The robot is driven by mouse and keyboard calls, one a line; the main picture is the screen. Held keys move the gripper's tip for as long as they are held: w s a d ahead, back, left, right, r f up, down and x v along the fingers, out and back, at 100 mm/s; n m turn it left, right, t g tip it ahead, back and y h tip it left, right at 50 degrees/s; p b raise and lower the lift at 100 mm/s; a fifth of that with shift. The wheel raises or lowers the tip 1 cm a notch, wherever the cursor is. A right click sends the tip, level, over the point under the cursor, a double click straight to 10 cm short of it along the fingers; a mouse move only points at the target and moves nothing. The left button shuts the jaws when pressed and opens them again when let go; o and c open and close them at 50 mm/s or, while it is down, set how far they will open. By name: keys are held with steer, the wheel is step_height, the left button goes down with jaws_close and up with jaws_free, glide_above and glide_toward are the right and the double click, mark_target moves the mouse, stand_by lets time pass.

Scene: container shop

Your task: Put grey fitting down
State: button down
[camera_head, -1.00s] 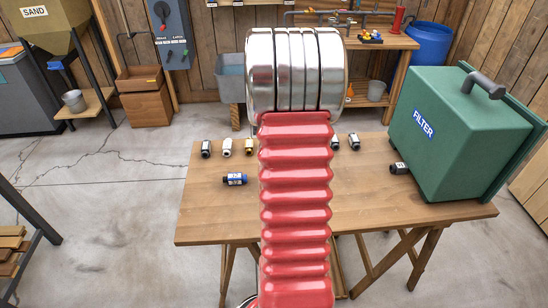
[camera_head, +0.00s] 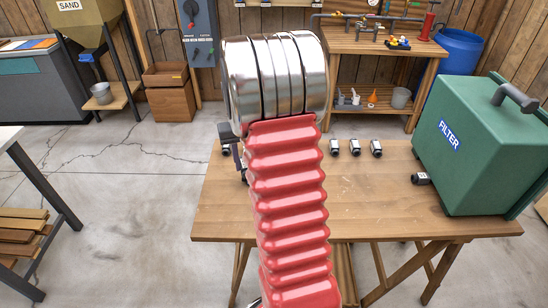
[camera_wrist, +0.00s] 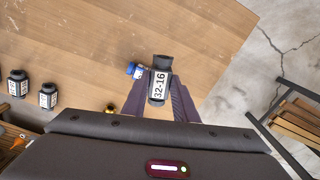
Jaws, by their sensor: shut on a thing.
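The grey fitting (camera_wrist: 159,82), a dark grey body with a white "32-16" label, sits between the fingertips of my gripper (camera_wrist: 161,96) in the wrist view. My gripper is shut on it, over the wooden table (camera_wrist: 85,50). Whether the fitting touches the tabletop I cannot tell. A blue fitting (camera_wrist: 134,71) lies just left of it. In the head view my red and chrome arm hides most of my gripper; only a small dark part of it shows at the arm's left, and the held fitting cannot be made out there.
Dark fittings (camera_head: 355,147) stand at the table's back edge, and another (camera_head: 420,179) lies beside the green filter box (camera_head: 470,150). A bit of brass fitting (camera_wrist: 110,108) shows in the wrist view.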

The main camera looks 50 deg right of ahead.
steer(key=w+a+n, duration=0.3)
steer(key=w+a, duration=0.1)
steer(key=a, duration=1.1)
steer(key=w+a+f+n, duration=0.1)
steer(key=w+a+n, duration=0.2)
steer(key=a, duration=1.2)
steer(key=shift+w+a, duration=0.15)
steer(key=shift+w, duration=1)
